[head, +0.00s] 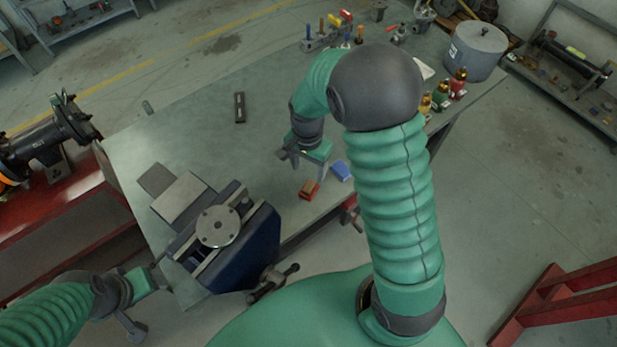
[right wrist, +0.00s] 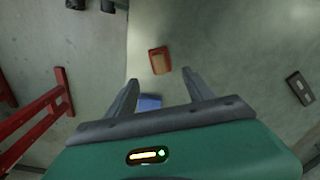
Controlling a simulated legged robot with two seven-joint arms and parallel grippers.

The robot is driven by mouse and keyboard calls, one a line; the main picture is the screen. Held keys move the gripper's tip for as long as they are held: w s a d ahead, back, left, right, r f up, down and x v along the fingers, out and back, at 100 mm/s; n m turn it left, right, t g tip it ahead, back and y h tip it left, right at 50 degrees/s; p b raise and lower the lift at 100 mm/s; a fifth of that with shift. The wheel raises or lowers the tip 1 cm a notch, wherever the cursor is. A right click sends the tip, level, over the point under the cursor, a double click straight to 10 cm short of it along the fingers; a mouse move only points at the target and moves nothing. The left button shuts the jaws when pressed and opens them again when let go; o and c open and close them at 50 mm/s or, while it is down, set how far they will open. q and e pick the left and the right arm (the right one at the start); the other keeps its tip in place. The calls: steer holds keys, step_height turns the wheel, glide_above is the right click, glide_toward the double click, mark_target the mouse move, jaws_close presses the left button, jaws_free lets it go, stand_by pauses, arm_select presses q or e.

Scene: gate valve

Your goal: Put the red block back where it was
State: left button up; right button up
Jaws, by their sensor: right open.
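The red block (head: 310,189), with a tan top, lies on the grey-green workbench near its front edge. A blue block (head: 341,171) lies just right of it. My right gripper (head: 306,163) is open and empty above the bench, close to both blocks. In the right wrist view the red block (right wrist: 160,61) lies beyond the fingertips (right wrist: 160,80), roughly in line with the gap. The blue block (right wrist: 150,102) shows between the fingers, near the left one, partly hidden by the gripper. My left gripper (head: 146,290) is left of the vise; its jaw opening is unclear.
A blue vise (head: 229,245) with a round flanged part (head: 218,226) stands at the bench's front left. A dark slotted bar (head: 240,107) lies farther back. Bottles (head: 441,92) and a grey pot (head: 476,50) stand at the right end. The bench middle is mostly clear.

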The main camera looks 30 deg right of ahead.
steer(key=s+a+r+n+t, duration=0.2)
steer(key=s+a+r+n, duration=0.3)
steer(key=n, duration=0.7)
steer(key=s+a, duration=0.2)
steer(key=s, duration=0.2)
steer(key=shift+n+t, duration=0.3)
steer(key=shift+s+a+r, duration=0.1)
steer(key=shift+s, duration=0.05)
